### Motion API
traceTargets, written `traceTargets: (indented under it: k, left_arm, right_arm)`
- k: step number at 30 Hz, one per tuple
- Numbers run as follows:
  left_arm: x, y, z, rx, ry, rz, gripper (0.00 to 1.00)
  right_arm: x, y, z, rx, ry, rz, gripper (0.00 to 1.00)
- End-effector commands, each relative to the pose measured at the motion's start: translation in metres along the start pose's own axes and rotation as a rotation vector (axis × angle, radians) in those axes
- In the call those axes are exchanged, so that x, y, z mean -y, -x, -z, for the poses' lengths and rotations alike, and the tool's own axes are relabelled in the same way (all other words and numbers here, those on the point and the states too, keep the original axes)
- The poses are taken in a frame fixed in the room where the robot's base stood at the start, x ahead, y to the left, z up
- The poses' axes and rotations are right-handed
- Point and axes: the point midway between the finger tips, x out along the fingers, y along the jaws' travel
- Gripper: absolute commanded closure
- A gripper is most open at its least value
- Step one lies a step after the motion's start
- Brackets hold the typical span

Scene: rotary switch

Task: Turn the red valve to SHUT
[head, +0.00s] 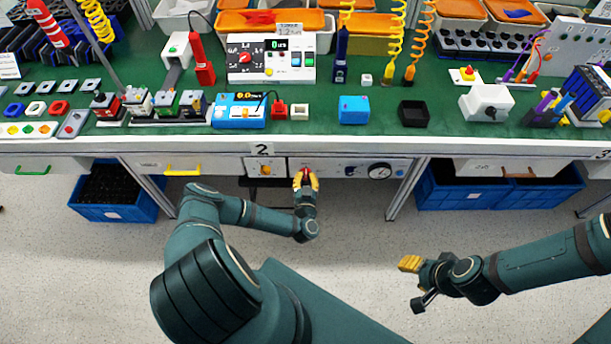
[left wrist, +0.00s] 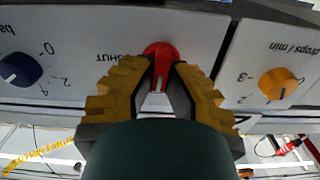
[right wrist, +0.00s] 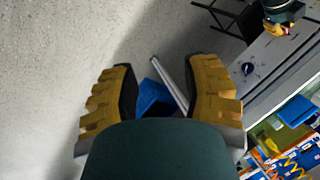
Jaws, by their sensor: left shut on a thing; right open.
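The red valve (head: 305,170) is on the white panel under the bench edge, and it fills the middle of the left wrist view (left wrist: 160,52). The letters SHUT appear upside down just left of it there. A white mark on the valve points down in that picture, not toward the letters. My left gripper (head: 304,182) is shut on the red valve, one yellow finger on each side. My right gripper (head: 409,264) is open and empty, away from the panel over the floor; its fingers are spread in the right wrist view (right wrist: 160,85).
A round gauge (head: 380,171) sits further right. Blue bins (head: 500,190) stand under the bench, whose green top (head: 400,92) carries many devices. The floor in front is clear.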

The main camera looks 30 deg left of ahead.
Motion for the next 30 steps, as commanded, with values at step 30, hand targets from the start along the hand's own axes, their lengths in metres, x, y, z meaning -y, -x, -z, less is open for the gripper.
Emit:
traceTargets:
  k: [30]
  left_arm:
    - [-0.004, -0.002, 0.002, -0.008, -0.925, 0.001, 1.0]
  right_arm:
    - [0.021, 0.057, 0.023, -0.048, -0.014, -0.003, 0.53]
